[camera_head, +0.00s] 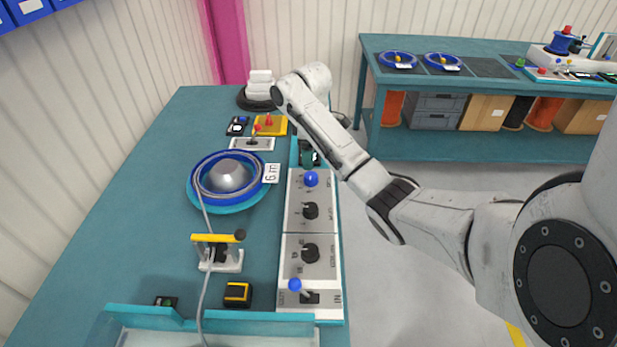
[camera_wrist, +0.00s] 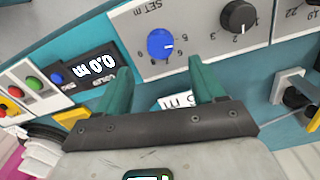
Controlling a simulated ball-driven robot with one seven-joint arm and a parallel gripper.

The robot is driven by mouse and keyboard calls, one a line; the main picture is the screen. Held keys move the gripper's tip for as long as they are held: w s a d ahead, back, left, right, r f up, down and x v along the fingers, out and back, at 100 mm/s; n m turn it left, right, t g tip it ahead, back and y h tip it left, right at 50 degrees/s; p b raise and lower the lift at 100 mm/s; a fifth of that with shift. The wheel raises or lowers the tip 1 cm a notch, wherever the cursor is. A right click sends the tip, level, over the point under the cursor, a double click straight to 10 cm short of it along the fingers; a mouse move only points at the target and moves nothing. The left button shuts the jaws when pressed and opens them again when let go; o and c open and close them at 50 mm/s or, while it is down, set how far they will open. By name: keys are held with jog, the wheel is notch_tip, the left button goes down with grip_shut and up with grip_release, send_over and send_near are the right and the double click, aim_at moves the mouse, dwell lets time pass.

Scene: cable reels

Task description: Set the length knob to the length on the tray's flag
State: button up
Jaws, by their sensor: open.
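The length knob is the blue knob (camera_head: 311,179) on the grey panel, and it shows in the wrist view (camera_wrist: 161,44) under "SET m". The tray's flag (camera_head: 271,173) reads 6 m and stands by the blue reel (camera_head: 228,181). A partly hidden flag (camera_wrist: 176,99) shows between my fingers in the wrist view. My gripper (camera_wrist: 160,68) is open and empty, its teal fingertips either side of the knob's lower edge in the picture; contact cannot be told.
Black knobs (camera_head: 310,211) and a blue-tipped lever (camera_head: 295,285) are along the same panel. A yellow-handled device (camera_head: 219,252) stands by the cable. Red and green buttons (camera_wrist: 34,83) sit beyond the display.

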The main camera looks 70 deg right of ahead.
aim_at(311, 175)
notch_tip(311, 175, down, 8)
jog(key=shift+s+r, duration=0.1)
jog(key=shift+r, duration=0.05)
dwell(0.3)
jog(key=c, duration=1)
